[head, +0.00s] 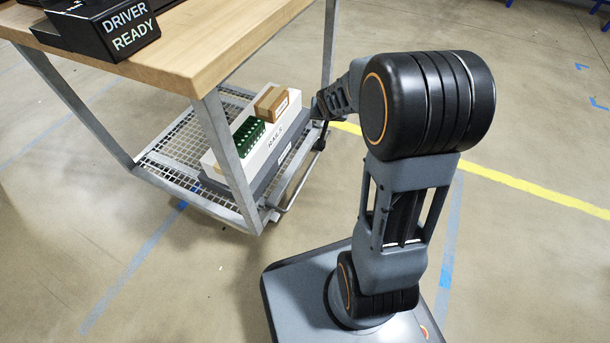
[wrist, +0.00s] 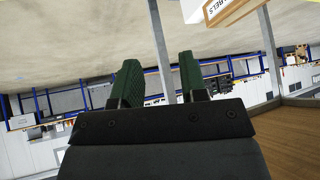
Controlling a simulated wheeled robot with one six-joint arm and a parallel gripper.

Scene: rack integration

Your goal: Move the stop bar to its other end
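A thin grey bar (head: 303,178), which looks like the stop bar, runs along the right side of the cart's lower mesh shelf (head: 180,150). One end is near the front corner leg, the other by a dark fitting near the rear leg. My gripper shows in the wrist view (wrist: 158,80) with its two green-padded fingers apart and nothing between them. In the head view my arm reaches toward the shelf's right side, and its end is small and dark near the boxes. I cannot tell whether it touches anything. The bar is not recognisable in the wrist view.
Above is a wooden tabletop (head: 190,45) with a "DRIVER READY" box (head: 125,30). Cart legs (head: 226,150) stand nearby. Floor to the right is open.

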